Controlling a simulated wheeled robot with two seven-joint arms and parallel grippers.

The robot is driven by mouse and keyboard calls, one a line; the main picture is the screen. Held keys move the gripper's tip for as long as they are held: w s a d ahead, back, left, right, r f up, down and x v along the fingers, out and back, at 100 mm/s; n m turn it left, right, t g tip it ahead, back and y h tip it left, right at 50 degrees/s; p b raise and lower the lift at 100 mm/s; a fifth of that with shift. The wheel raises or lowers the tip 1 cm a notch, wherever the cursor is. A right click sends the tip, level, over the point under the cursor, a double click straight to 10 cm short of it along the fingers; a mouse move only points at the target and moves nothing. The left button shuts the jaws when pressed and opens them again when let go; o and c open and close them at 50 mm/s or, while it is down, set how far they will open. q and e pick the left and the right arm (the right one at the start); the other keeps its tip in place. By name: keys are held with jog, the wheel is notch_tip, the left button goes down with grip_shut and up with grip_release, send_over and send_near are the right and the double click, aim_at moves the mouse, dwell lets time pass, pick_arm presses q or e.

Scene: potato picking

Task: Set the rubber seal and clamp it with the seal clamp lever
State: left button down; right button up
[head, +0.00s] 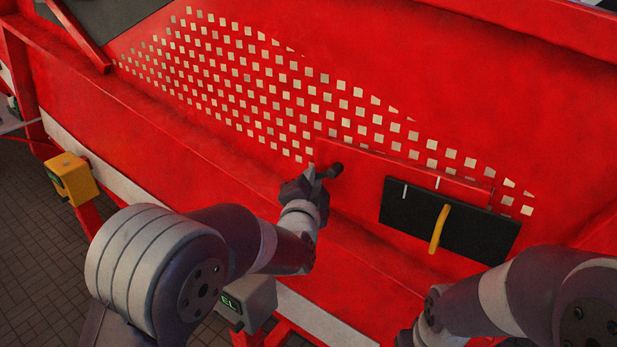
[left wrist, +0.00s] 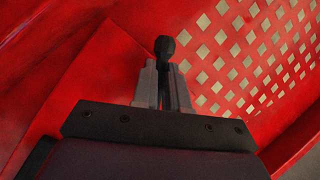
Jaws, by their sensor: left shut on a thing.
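My left gripper (head: 325,175) is shut on a black-knobbed handle (head: 337,169) at the left end of a raised red panel. I cannot tell for certain whether this is the seal clamp lever. In the left wrist view, the round black knob (left wrist: 164,46) stands up beyond the grey fingertips (left wrist: 164,80), its stem between them. A flat black rectangular piece (head: 470,236), perhaps the rubber seal, lies against the red wall to the right.
The red sloping wall (head: 240,155) has a field of pale square holes above the panel. A yellow box (head: 72,179) stands at far left, and a grey box (head: 247,301) sits below my left arm. The brick-patterned floor (head: 35,260) shows at lower left.

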pick_arm(q)
jog(key=shift+s+d+f+n+g+h+b, duration=0.35)
jog(key=shift+n+g, duration=0.3)
jog(key=shift+n, duration=0.5)
jog(key=shift+s+d+f+n+g+h+b, duration=0.2)
jog(key=shift+s+d+f+n+g+b, duration=0.3)
jog(key=shift+n, duration=0.7)
jog(key=shift+s+d+f+n+g+h+b, duration=0.1)
jog(key=shift+d+f+n+g+h+b, duration=0.2)
jog(key=shift+d+n+g, duration=0.6)
jog(key=shift+a+r+n, duration=0.1)
jog(key=shift+a+n, duration=0.2)
jog(key=shift+n, duration=0.05)
jog(key=c, duration=1.1)
grip_release()
jog(key=shift+c, duration=0.2)
